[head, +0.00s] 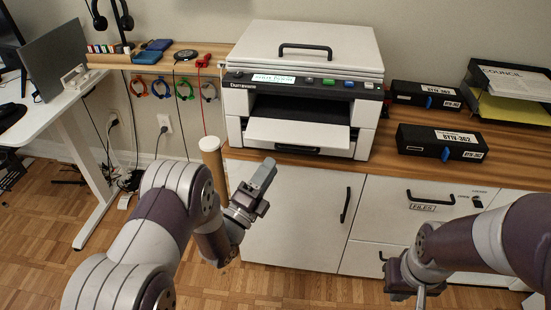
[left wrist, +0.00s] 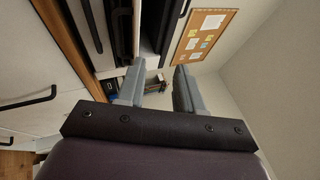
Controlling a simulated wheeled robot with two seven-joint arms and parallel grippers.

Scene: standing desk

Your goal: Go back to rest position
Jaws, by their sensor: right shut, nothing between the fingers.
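My left gripper (head: 262,178) is raised in front of the white cabinet, below and left of the printer. In the left wrist view its two grey fingers (left wrist: 158,86) stand apart with nothing held between them. My right gripper (head: 421,297) is low at the bottom right, in front of the drawers, pointing down. It is shut and empty, and its fingertips are partly cut off by the picture's lower edge.
A white printer (head: 300,75) stands on the wooden counter (head: 310,163), its front tray sticking out. Two black boxes (head: 440,142) (head: 428,95) and a paper tray (head: 510,85) are at the right. A white desk (head: 50,98) with a laptop stands left. Open floor lies below.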

